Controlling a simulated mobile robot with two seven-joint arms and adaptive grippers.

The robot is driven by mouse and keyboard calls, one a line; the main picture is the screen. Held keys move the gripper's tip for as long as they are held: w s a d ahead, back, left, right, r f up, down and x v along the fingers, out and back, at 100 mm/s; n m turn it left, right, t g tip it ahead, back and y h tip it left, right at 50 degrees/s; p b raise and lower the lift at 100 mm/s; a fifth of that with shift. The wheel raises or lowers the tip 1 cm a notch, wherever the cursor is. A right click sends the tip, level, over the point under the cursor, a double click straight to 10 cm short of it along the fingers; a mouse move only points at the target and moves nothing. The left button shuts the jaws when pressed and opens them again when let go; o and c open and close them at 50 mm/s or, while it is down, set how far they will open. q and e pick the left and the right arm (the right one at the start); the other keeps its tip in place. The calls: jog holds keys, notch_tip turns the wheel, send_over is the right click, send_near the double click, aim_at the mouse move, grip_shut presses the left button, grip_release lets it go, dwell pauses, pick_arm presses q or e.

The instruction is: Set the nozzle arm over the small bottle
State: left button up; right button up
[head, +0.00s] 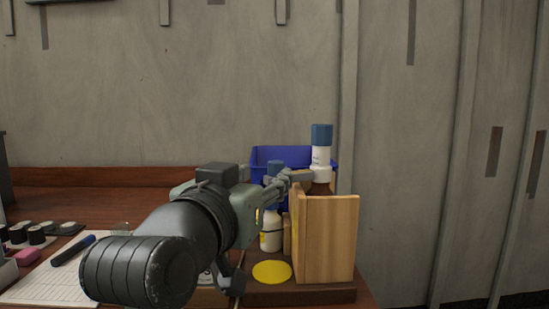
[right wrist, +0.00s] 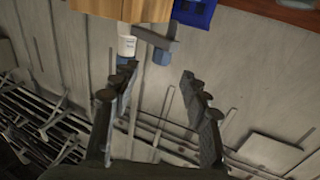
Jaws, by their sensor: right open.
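My right gripper (head: 284,183) is open at the wooden stand (head: 325,240). It also shows in the right wrist view (right wrist: 158,72), with nothing between its fingers. A grey bar, seemingly the nozzle arm (head: 299,175), sticks out left from the stand near the fingertips; it also shows in the right wrist view (right wrist: 152,37). A white bottle (head: 271,235), seemingly the small one, stands left of the upright board, partly hidden by my gripper. I cannot tell whether the bar is over it. A larger white bottle with a blue cap (head: 321,136) rises behind the board. My left gripper is out of view.
A yellow disc (head: 272,271) lies on the stand's base. A blue bin (head: 262,154) is behind. Paper (head: 45,285), a dark pen (head: 73,250), a pink block (head: 27,256) and several dark spools lie at the left.

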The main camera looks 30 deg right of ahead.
aim_at(273, 166)
jog(key=shift+w+d, duration=0.35)
jog(key=shift+w, duration=0.1)
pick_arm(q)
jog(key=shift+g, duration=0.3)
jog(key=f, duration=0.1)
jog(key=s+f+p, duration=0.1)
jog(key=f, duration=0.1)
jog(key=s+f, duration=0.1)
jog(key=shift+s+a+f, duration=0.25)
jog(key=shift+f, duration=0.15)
pick_arm(e)
jog(key=x, duration=0.7)
jog(key=shift+d, duration=0.15)
grip_shut()
